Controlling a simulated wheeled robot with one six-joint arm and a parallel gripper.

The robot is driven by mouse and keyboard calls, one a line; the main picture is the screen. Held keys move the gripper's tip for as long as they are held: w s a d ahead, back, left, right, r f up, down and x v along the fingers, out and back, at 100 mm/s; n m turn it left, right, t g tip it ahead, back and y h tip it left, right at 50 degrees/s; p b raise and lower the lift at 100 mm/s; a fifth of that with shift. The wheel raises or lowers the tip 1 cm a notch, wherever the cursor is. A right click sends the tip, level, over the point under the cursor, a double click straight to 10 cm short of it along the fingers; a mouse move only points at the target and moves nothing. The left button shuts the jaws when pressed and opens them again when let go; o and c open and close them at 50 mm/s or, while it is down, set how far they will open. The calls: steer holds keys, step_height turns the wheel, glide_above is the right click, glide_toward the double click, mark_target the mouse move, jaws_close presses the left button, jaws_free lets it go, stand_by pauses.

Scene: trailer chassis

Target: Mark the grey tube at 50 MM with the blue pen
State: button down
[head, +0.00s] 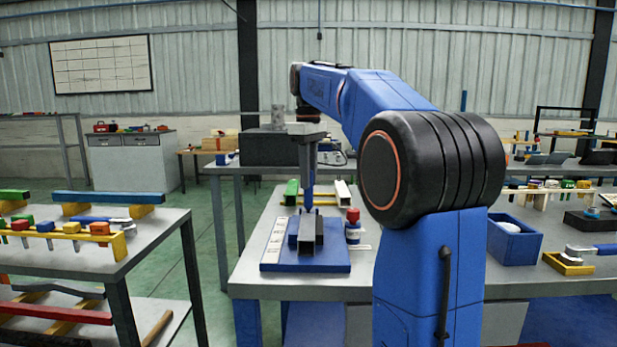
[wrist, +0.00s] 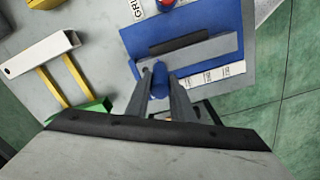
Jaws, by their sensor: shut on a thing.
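My gripper (head: 309,168) points down over the blue board (head: 305,264) and is shut on the blue pen (head: 309,195). The pen is upright, with its lower end close above the grey tube (head: 314,231). I cannot tell whether it touches. The tube lies on the board between blue blocks, its open end facing me. In the wrist view, my gripper (wrist: 160,91) holds the pen (wrist: 160,78) at the near edge of the grey tube (wrist: 205,52). A white scale strip (wrist: 218,75) lies alongside the tube; its figures are too small to read.
A red-capped bottle (head: 353,228) stands right of the board. Green and white bars (head: 343,193) lie behind it. A blue bin (head: 514,240) stands further right on the table. A second table with a yellow tool rack (head: 75,243) is at the left, across a floor gap.

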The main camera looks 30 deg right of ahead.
steer(key=shift+r, duration=3.95)
